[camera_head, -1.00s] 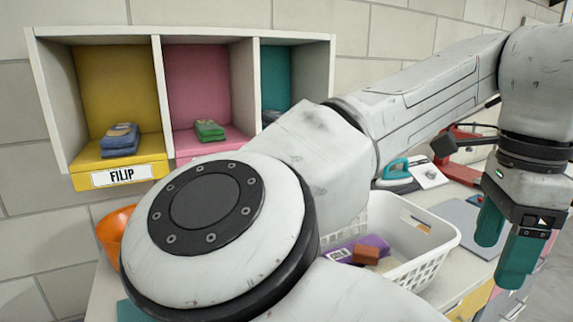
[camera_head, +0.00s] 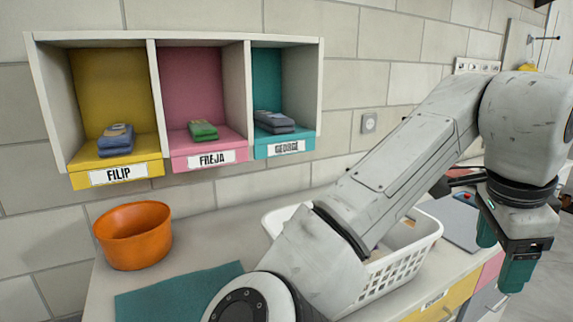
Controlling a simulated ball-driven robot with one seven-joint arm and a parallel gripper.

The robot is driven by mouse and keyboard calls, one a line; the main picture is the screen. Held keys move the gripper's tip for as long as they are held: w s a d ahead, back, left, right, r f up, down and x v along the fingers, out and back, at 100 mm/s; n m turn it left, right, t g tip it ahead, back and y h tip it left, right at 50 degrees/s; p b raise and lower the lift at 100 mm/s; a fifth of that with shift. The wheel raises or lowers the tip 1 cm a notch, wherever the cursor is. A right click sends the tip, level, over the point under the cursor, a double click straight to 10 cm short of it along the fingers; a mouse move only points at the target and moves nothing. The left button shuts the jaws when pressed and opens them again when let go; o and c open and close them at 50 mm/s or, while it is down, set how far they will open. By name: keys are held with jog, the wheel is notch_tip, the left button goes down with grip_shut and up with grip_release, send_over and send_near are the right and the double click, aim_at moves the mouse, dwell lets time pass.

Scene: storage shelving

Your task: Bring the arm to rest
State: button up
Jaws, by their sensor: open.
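My gripper (camera_head: 502,252) hangs at the right side of the view, its two teal fingers pointing down and apart. It is open, and I see nothing between the fingers. It is to the right of the white basket (camera_head: 408,262), near the right end of the counter. My white arm reaches from the bottom middle up to the upper right and crosses in front of the basket, hiding much of its inside.
A wall shelf holds folded clothes in its yellow FILIP (camera_head: 117,172), pink FREJA (camera_head: 205,158) and teal (camera_head: 282,147) compartments. An orange bowl (camera_head: 134,238) and a teal mat (camera_head: 170,296) lie on the counter's left. A grey board (camera_head: 452,222) lies behind my gripper.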

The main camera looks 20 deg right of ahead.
jog(key=w+d+f+n+t+h+p, duration=0.1)
jog(key=w+d+f+n+t+h, duration=0.1)
jog(key=d+f+n+h, duration=0.45)
notch_tip(320, 180, down, 13)
jog(key=s+a+n+t+y+p, duration=0.1)
jog(key=s+a+n+y, duration=0.15)
jog(key=n, duration=0.65)
jog(key=s+a+f+n+g+y, duration=0.1)
jog(key=s+a+f+n+y, duration=0.2)
jog(key=s+a+f, duration=0.4)
jog(key=s+a+f+n+g+y+p, duration=0.1)
jog(key=s+a+f+n+y, duration=0.2)
jog(key=s+a+f+n, duration=0.2)
jog(key=s+a+f, duration=0.3)
jog(key=s+f, duration=0.2)
jog(key=f, duration=0.2)
jog(key=shift+g+y, duration=0.4)
jog(key=shift+s+f, duration=0.1)
